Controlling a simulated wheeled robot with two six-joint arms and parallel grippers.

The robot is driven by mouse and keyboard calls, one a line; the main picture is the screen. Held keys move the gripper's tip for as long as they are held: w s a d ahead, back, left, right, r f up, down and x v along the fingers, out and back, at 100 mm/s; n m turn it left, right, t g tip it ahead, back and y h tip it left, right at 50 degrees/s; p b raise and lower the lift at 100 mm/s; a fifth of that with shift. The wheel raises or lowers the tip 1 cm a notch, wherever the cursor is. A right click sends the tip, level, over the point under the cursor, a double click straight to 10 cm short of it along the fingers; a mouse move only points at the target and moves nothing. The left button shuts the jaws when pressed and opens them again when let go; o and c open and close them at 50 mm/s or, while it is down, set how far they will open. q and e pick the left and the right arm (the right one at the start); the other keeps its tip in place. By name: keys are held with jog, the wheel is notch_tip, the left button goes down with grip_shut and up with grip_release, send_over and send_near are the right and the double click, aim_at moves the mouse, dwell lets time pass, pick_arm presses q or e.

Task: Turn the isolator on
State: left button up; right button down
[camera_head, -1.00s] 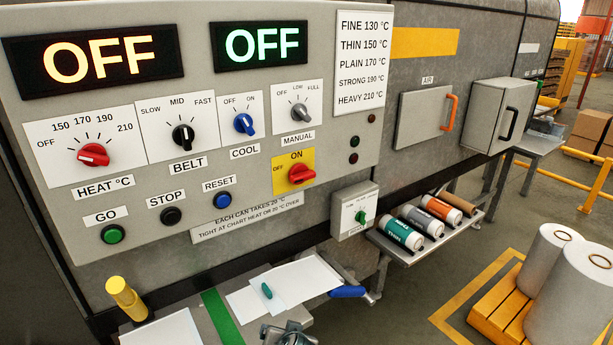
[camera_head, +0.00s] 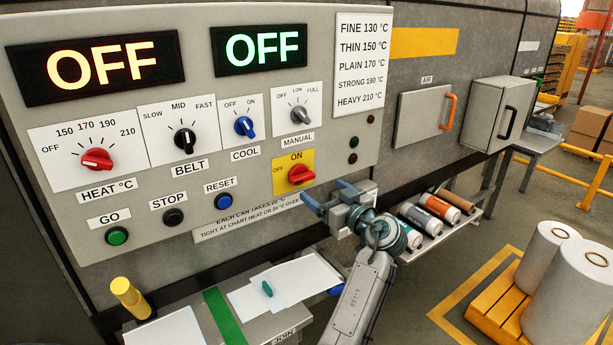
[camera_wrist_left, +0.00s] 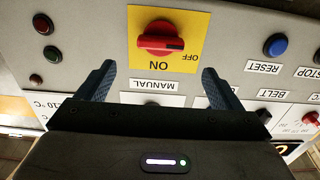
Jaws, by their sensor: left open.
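The isolator is a red rotary knob (camera_head: 301,174) on a yellow plate (camera_head: 280,185) marked OFF and ON, low on the right of the control panel. In the left wrist view the knob (camera_wrist_left: 160,42) appears upside down, its handle lying across with a dark mark at the OFF end. My left gripper (camera_head: 328,196) is open and empty, just below and right of the knob in the head view. In the left wrist view its two fingers (camera_wrist_left: 156,84) stand to either side, short of the knob. My right gripper is not in view.
The panel (camera_head: 270,110) carries other dials and the GO, STOP and RESET buttons (camera_head: 223,201). Both displays read OFF. Below it a bench (camera_head: 245,325) holds papers. A shelf with several cans (camera_head: 440,207) is right of my wrist.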

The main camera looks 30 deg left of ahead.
aim_at(305, 178)
pick_arm(q)
jog(key=p+x, duration=0.3)
jog(key=x, duration=0.4)
jog(key=shift+a+r, duration=0.15)
jog(key=shift+a, duration=0.15)
jog(key=shift+w+a+p, duration=0.35)
jog(key=shift+a+p, duration=0.1)
jog(key=shift+a, duration=0.05)
jog(key=c, duration=1)
